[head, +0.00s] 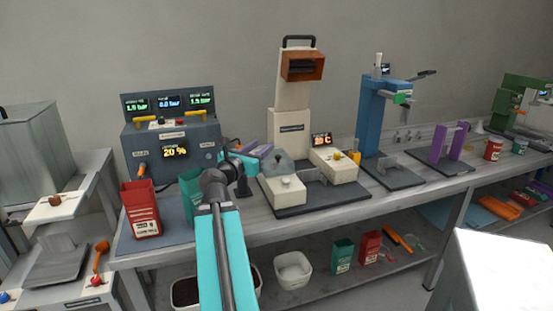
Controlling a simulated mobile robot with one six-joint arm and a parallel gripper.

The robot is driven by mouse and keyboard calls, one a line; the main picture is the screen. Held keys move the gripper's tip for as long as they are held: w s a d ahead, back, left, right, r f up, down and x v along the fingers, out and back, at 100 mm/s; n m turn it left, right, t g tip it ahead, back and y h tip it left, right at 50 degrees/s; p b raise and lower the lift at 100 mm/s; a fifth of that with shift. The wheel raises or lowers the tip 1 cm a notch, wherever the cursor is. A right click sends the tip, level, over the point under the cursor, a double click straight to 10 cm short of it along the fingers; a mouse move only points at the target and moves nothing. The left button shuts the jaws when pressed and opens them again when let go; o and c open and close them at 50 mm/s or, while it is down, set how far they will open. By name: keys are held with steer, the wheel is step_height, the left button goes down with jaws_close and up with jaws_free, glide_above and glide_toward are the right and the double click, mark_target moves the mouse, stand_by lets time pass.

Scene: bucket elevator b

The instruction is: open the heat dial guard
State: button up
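The cream machine (292,120) with an orange-brown hood stands mid-bench, with a small display reading about 20 C (321,140). At its front left is a grey, dome-like cover (279,164), which looks like the heat dial guard and appears lowered; I cannot make out a dial under it. A cream block with a pale knob (287,183) is just in front. My teal and black arm reaches up from the bottom centre. My gripper (259,151) appears at its far end, left of the cover; its fingers are too small and overlapped to read, and contact is unclear.
A dark control box (172,150) with displays stands left, with a red container (141,210) and a green container (190,190) in front. A blue press (370,115) and a purple stand (448,145) are to the right. A lower shelf holds bins and tools.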

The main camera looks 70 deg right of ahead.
steer(key=f, duration=0.1)
steer(key=b, duration=0.9)
glide_toward(277, 157)
steer(key=a, duration=0.3)
steer(key=shift+w+d, duration=0.15)
steer(key=shift+w, duration=0.05)
steer(key=shift+d+r+p, duration=0.2)
steer(key=shift+d+p, duration=0.2)
steer(key=shift+p, duration=1.2)
steer(key=d+p, duration=0.2)
steer(key=p, duration=0.6)
steer(key=shift+s, duration=0.15)
steer(key=d, duration=0.3)
steer(key=shift+s+d+f, duration=0.1)
steer(key=shift+f, duration=0.1)
steer(key=shift+s+d+p, duration=0.2)
steer(key=shift+d+p, duration=0.15)
steer(key=shift+d, duration=1.55)
steer(key=shift+s+d+p, duration=0.25)
steer(key=shift+d+p, duration=0.1)
steer(key=shift+d, duration=1.6)
